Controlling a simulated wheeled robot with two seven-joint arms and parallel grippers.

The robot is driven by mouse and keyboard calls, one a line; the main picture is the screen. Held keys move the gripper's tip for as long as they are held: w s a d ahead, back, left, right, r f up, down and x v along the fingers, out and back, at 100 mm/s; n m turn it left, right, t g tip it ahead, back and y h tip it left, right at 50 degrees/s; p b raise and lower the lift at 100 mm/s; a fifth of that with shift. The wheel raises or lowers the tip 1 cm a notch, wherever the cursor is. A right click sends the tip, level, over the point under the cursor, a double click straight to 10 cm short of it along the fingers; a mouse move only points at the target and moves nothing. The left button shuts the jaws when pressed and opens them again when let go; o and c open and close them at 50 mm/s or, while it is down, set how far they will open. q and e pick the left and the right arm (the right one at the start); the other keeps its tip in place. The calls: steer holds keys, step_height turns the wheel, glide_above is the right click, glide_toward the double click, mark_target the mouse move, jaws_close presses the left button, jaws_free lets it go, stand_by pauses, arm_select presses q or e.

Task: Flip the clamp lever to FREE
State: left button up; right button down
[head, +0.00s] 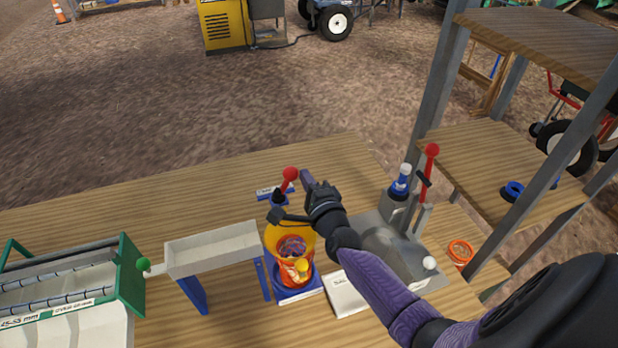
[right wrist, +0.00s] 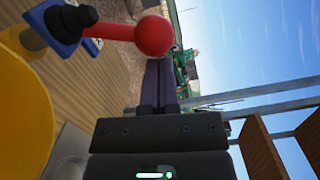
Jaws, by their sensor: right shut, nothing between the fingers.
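A short lever with a red ball knob (head: 290,174) rises from a blue mount behind a yellow funnel-like ring (head: 276,238). The red knob also shows large in the right wrist view (right wrist: 153,36), with its red shaft running left to the blue mount (right wrist: 55,27). My right gripper (head: 307,178) is shut and empty, just right of the knob; its closed fingers (right wrist: 160,82) show below the knob in the wrist view. I cannot tell whether they touch it. The mount's label is too small to read. My left gripper is out of view.
A taller red-handled lever (head: 431,152) stands on a grey machine (head: 385,245) to the right. A green-framed sorter (head: 128,275) and a grey chute (head: 213,249) are at left. Shelving (head: 485,150) stands at right. The back left of the table (head: 150,205) is clear.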

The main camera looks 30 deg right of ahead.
mark_target(286, 177)
steer(key=shift+a+r, duration=0.1)
steer(key=shift+r, duration=0.05)
steer(key=a+r+n+p, duration=0.1)
steer(key=a+n+p, duration=0.1)
steer(key=n+p, duration=0.1)
steer(key=shift+w+a+r+n, duration=0.1)
steer(key=shift+w+r+n, duration=0.2)
steer(key=shift+r, duration=0.05)
steer(key=a+n+p, duration=0.1)
steer(key=n, duration=0.1)
steer(key=shift+w+a+r+n+p, duration=0.2)
steer(key=shift+a+n+p, duration=0.1)
steer(key=shift+a+p, duration=0.1)
steer(key=shift+w+a+f+n+p, duration=0.1)
steer(key=shift+w+a+n+p, duration=0.05)
steer(key=shift+a+n, duration=0.4)
steer(key=shift+w+a+f+n+p, duration=0.1)
steer(key=shift+w+a+n+p, duration=0.05)
steer(key=shift+a+n, duration=0.4)
steer(key=shift+a, duration=0.15)
